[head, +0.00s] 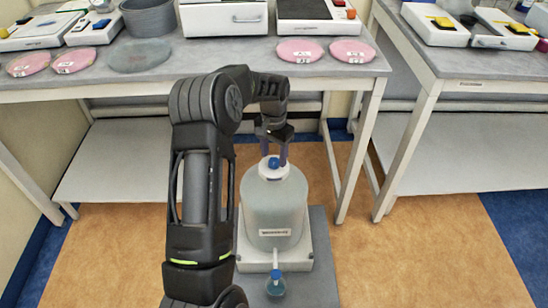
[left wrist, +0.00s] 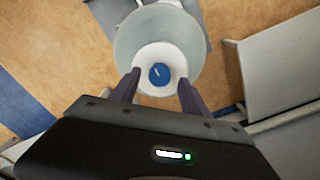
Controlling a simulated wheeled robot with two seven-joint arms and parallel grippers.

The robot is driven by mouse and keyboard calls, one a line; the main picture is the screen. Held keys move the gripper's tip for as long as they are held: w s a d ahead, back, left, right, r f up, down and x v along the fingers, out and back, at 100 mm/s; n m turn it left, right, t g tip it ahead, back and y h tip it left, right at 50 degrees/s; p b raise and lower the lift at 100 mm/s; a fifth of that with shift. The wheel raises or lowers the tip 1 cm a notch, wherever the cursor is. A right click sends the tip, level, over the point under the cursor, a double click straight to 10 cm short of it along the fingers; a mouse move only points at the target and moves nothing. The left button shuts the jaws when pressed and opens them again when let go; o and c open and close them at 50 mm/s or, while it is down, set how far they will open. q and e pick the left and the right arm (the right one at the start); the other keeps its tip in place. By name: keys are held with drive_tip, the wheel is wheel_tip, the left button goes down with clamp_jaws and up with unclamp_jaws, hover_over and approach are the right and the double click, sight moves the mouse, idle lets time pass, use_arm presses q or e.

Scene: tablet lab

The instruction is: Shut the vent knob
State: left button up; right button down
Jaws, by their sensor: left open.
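The blue vent knob (head: 273,163) sits on top of the white cap (head: 265,172) of a large, pale, translucent carboy (head: 274,212). In the left wrist view the knob (left wrist: 159,74) is round and blue with a short white mark, in the middle of the white cap (left wrist: 176,60). My left gripper (head: 273,158) is over the cap and points down, its two dark fingers apart. In the left wrist view the fingers (left wrist: 158,88) stand on either side of the knob, with gaps between. I cannot tell their exact height against it. My right gripper is not in view.
The carboy stands on a white base (head: 245,258) on a grey mat (head: 318,280). A grey bench (head: 230,60) with pink discs (head: 299,50) is behind; another bench (head: 470,60) is right. The floor at right is clear.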

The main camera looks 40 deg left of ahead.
sight(274, 161)
use_arm(q)
wheel_tip(274, 161, up, 6)
drive_tip(key=shift+s, duration=0.1)
idle(0.7)
